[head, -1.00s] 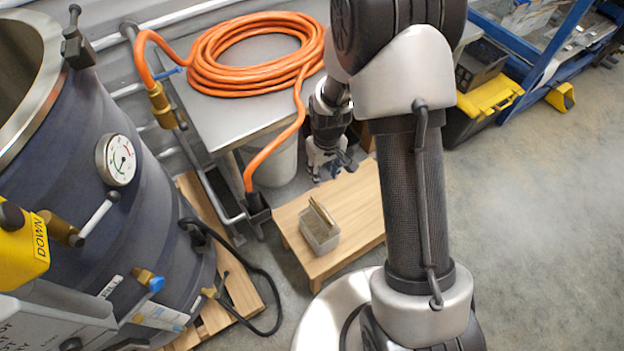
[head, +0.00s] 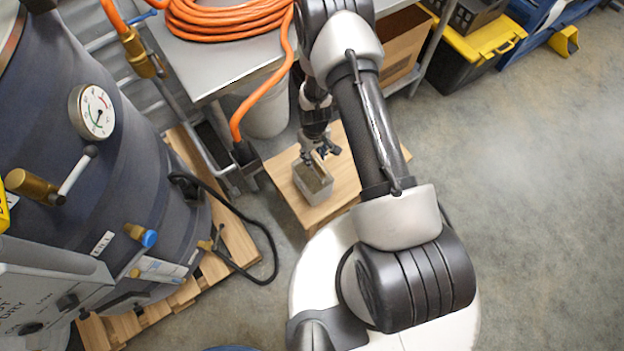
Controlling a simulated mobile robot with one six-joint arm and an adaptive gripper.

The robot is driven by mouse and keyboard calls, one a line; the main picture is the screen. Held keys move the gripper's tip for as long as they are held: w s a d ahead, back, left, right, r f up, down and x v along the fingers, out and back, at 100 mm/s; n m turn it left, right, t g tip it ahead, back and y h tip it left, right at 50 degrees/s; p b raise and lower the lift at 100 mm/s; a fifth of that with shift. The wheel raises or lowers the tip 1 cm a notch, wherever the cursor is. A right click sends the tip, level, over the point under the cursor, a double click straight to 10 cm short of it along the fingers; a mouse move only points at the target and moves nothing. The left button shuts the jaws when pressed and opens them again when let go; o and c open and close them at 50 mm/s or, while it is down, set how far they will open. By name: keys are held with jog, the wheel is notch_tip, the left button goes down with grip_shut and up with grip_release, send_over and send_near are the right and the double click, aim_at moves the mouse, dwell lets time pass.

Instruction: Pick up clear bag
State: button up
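The clear bag (head: 313,186) is a small block-shaped pack with tan-brown contents and pale see-through sides. It sits upright on a low wooden stool or table (head: 350,173) in the head view. My gripper (head: 318,161) points down at the bag's top, at its back edge. The fingers appear spread, with the bag's top edge near or between them. Contact cannot be made out at this size. My arm comes down from above and hides part of the wooden top.
A large dark tank (head: 110,150) with a gauge stands at left on a wooden pallet (head: 230,230). A steel table (head: 215,65) with a coiled orange hose (head: 225,20) is behind. Open floor (head: 540,200) lies at right.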

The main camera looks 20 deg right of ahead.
aim_at(313, 175)
jog(key=shift+a+f+b, duration=0.2)
jog(key=shift+f+b, duration=0.9)
jog(key=shift+f, duration=1.95)
jog(key=shift+r, duration=0.1)
jog(key=shift+c, duration=0.2)
grip_shut()
